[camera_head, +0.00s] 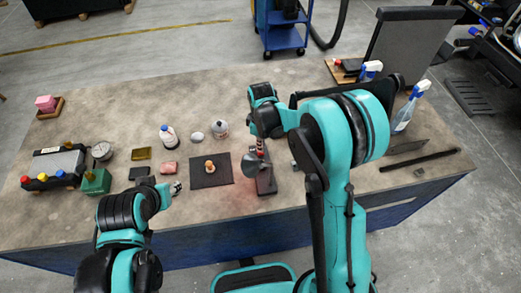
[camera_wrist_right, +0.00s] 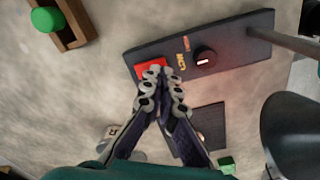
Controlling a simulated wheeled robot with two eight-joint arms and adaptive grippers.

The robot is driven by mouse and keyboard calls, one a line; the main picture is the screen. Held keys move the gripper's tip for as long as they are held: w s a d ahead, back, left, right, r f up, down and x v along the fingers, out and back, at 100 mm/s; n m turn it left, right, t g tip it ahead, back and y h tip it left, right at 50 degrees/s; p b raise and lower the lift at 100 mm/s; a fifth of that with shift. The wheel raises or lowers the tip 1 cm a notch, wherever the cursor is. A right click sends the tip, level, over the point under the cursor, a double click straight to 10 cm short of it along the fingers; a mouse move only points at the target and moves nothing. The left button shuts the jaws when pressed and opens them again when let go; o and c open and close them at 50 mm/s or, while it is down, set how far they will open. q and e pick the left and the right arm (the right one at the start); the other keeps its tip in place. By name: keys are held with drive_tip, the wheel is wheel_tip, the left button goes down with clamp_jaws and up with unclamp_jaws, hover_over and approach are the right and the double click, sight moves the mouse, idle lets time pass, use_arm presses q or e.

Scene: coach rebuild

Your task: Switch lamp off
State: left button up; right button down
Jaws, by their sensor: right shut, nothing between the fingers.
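The lamp's dark base (camera_head: 266,185) stands near the table's front edge in the head view, with its grey shade (camera_head: 251,164) beside it. In the right wrist view the base (camera_wrist_right: 232,36) carries a red button (camera_wrist_right: 152,66) and a round black knob (camera_wrist_right: 204,57). The dark shade (camera_wrist_right: 292,135) is at the right. My right gripper (camera_wrist_right: 161,72) is shut and empty, its fingertips over the lower edge of the red button; I cannot tell whether they touch. It also shows in the head view (camera_head: 260,146). My left gripper (camera_head: 177,187) is low over the table's front; its jaw state is unclear.
A dark mat (camera_head: 199,181) with a small wooden piece lies left of the lamp. A white bottle (camera_head: 168,135) and a gauge (camera_head: 102,151) stand further left. A spray bottle (camera_head: 404,115) stands at the right. The table's back left is mostly clear.

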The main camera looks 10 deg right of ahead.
drive_tip(key=shift+f+b, duration=0.9)
drive_tip(key=shift+f, duration=0.2)
idle(0.6)
drive_tip(key=shift+r, duration=0.1)
drive_tip(key=shift+r+p, duration=2.2)
drive_tip(key=shift+r, duration=1.25)
